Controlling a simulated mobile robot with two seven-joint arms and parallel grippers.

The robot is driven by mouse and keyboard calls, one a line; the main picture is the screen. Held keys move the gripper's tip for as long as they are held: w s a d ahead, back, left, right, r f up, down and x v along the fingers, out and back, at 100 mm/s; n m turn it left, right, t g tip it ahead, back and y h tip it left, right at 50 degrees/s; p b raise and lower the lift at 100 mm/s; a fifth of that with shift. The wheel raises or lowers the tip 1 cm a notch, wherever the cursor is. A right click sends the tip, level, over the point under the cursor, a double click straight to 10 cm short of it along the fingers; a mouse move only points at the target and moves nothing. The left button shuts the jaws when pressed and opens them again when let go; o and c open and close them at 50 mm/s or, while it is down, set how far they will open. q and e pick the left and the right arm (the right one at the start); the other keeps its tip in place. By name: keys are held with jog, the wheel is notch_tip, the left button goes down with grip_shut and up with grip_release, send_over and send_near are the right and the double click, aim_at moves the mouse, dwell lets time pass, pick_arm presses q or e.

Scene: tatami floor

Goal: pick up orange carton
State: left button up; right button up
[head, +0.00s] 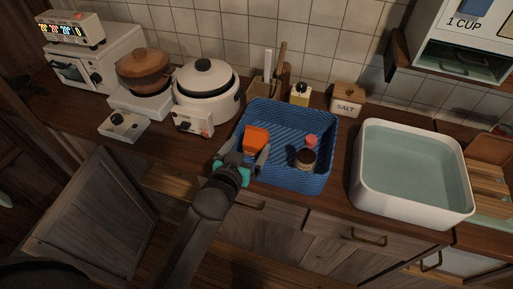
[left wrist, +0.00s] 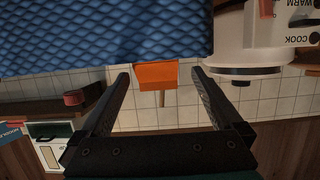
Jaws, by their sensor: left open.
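The orange carton (head: 256,138) is in the left part of the blue basket (head: 291,179). My left gripper (head: 243,154) is at the basket's near left edge, just in front of the carton, with its jaws open. In the left wrist view, which looks upside down, the carton (left wrist: 157,76) appears between the two open fingertips (left wrist: 160,88). No clear contact between the fingers and the carton shows. The carton's lower part is hidden in the head view. My right gripper is not in view.
A dark round jar (head: 306,158) and a small red item (head: 311,140) are in the basket's right part. A white rice cooker (head: 207,86) stands to the left, a salt box (head: 347,101) behind, and a white water-filled basin (head: 412,203) to the right.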

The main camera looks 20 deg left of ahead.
aim_at(254, 140)
pick_arm(q)
jog(key=shift+d+b+x, duration=0.1)
jog(key=shift+b+x, duration=0.15)
jog(key=shift+x, duration=1.15)
jog(key=shift+d+b+x, duration=0.15)
jog(key=shift+b+x, duration=0.1)
jog(key=shift+x, duration=1.2)
jog(key=shift+c, duration=0.2)
grip_shut()
jog(key=shift+r, duration=0.15)
